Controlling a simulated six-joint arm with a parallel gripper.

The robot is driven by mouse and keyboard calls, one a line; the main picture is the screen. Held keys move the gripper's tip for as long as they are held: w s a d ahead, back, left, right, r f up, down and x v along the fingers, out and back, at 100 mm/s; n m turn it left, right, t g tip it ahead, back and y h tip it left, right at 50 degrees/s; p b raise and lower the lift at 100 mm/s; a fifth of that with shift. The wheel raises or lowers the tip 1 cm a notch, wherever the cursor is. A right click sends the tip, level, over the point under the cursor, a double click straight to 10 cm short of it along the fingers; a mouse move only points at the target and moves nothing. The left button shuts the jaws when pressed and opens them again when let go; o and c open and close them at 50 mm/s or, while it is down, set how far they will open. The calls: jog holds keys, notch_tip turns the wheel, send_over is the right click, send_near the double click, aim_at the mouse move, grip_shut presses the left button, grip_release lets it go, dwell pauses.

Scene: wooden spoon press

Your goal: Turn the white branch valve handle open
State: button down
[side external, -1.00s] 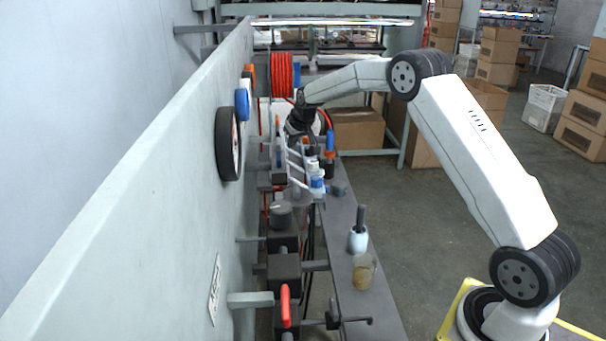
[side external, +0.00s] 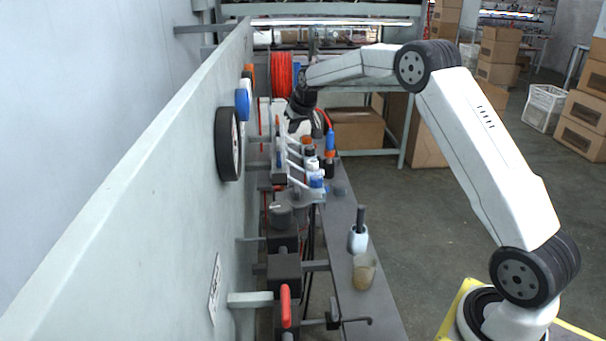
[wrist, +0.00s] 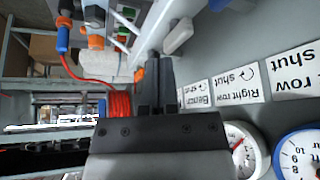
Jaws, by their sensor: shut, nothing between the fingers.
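My gripper (wrist: 155,75) shows in the wrist view as two dark fingers pressed together, with nothing between them. A pale whitish lever (wrist: 179,36) stands just beyond and to the right of the fingertips; I cannot tell for sure that it is the white branch valve handle. A gap seems to separate it from the fingers. In the side external view, the dark wrist hangs above the far end of the valve row, and its fingertips are hard to make out. Several thin white rods (side external: 294,167) run between the wall fittings and the bottles below it.
Red hose (wrist: 119,104) is on the left. The narrow bench (side external: 366,310) holds a beaker (side external: 364,271). Open floor lies right of it.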

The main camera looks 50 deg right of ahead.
aim_at(278, 144)
jog(key=shift+r, duration=0.75)
jog(key=shift+a, duration=0.15)
jog(key=a, duration=0.1)
jog(key=w+a, duration=0.1)
jog(key=a+r, duration=0.1)
jog(key=shift+w+a, duration=0.15)
jog(key=shift+a, duration=0.15)
jog(key=shift+f, duration=3.55)
jog(key=shift+w+d, duration=0.25)
jog(key=shift+s+d, duration=0.25)
jog(key=shift+d, duration=0.3)
jog(key=shift+s+d, duration=0.2)
jog(key=shift+d, duration=0.3)
